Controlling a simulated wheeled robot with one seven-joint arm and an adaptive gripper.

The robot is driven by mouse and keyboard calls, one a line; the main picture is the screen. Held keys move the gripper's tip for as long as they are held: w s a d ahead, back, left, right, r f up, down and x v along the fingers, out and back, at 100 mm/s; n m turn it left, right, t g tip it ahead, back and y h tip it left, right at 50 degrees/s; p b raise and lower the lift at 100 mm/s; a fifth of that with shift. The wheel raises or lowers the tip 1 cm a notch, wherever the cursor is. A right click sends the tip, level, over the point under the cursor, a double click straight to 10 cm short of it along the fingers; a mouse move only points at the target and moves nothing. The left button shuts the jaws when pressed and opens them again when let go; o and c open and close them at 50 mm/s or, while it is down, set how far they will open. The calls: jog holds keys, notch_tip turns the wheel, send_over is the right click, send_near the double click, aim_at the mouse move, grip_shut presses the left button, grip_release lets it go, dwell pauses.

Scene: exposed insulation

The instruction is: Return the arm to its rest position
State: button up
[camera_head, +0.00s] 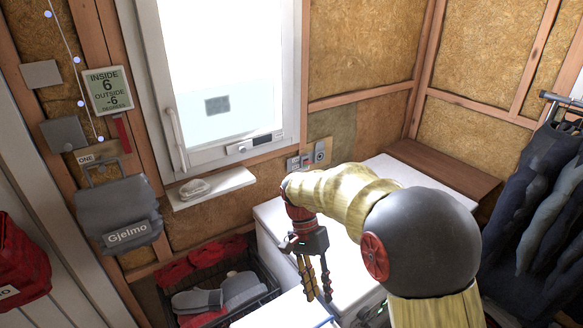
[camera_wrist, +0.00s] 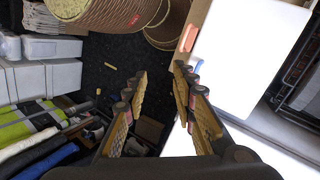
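My arm reaches out from the lower right in the head view, bent at the elbow and sloping down at the wrist. My gripper (camera_head: 318,290) hangs fingers down in front of the white chest-like unit (camera_head: 272,215) below the window. In the wrist view my gripper (camera_wrist: 158,85) has its two yellow fingers apart, with nothing between them. Beyond the fingers is dark floor. A white surface (camera_wrist: 250,55) lies to their right.
A black crate (camera_head: 262,290) with shoes and red cloth stands left of my gripper. A small shelf (camera_head: 210,188) juts out under the window. Dark clothes (camera_head: 540,200) hang at right. White boxes (camera_wrist: 45,80) and folded cloths (camera_wrist: 40,155) fill the left of the wrist view.

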jog(key=s+d+r+n+t+y+b, duration=0.15)
jog(key=s+d+r+n+t, duration=0.3)
jog(key=s+d+r, duration=0.45)
jog(key=s+d+r+n+t, duration=0.2)
jog(key=s+t, duration=0.4)
jog(key=s, duration=0.3)
jog(key=shift+s+d+r+n+y+b, duration=0.2)
jog(key=shift+d+r+n+y+b, duration=0.05)
jog(key=shift+d+n+y+b, duration=0.2)
dwell(1.8)
